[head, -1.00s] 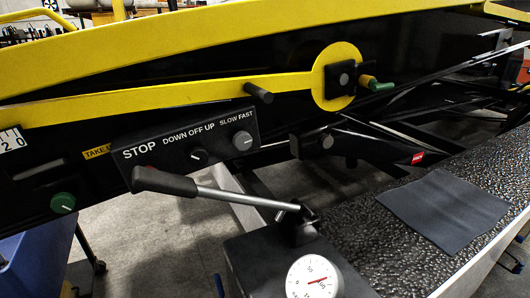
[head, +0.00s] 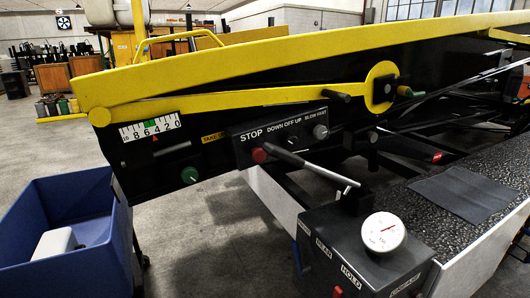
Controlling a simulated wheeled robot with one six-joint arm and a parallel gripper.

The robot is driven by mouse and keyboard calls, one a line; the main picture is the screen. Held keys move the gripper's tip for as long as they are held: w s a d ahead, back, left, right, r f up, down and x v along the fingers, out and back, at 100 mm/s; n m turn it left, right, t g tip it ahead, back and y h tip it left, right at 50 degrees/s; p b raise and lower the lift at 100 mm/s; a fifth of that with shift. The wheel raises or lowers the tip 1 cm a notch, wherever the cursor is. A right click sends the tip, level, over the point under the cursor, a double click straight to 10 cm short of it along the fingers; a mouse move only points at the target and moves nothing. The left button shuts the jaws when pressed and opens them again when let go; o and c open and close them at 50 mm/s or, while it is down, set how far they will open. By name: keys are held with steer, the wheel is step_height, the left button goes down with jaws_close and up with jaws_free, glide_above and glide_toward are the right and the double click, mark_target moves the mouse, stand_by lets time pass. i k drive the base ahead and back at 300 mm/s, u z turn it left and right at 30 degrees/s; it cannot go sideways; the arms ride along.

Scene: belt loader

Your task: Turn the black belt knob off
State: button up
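The black belt knob (head: 293,141) sits on the black control panel (head: 240,148), under the words DOWN OFF UP. It is small and dark here, and I cannot tell which word its pointer faces. To its right is a grey knob (head: 320,131) under SLOW FAST. To its left is a red button (head: 259,155) under STOP. A lever with a black grip (head: 290,158) crosses just below the belt knob. My gripper is not in view.
A green knob (head: 190,175) is lower left on the loader. A black box (head: 345,245) with a round gauge (head: 384,232) stands in front. A blue bin (head: 75,240) holding a pale object is at the left. Grey floor between bin and box is clear.

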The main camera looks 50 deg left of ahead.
mark_target(290, 142)
steer(key=z, duration=0.05)
steer(key=k, duration=0.1)
steer(key=u, duration=1.9)
steer(key=i, duration=0.4)
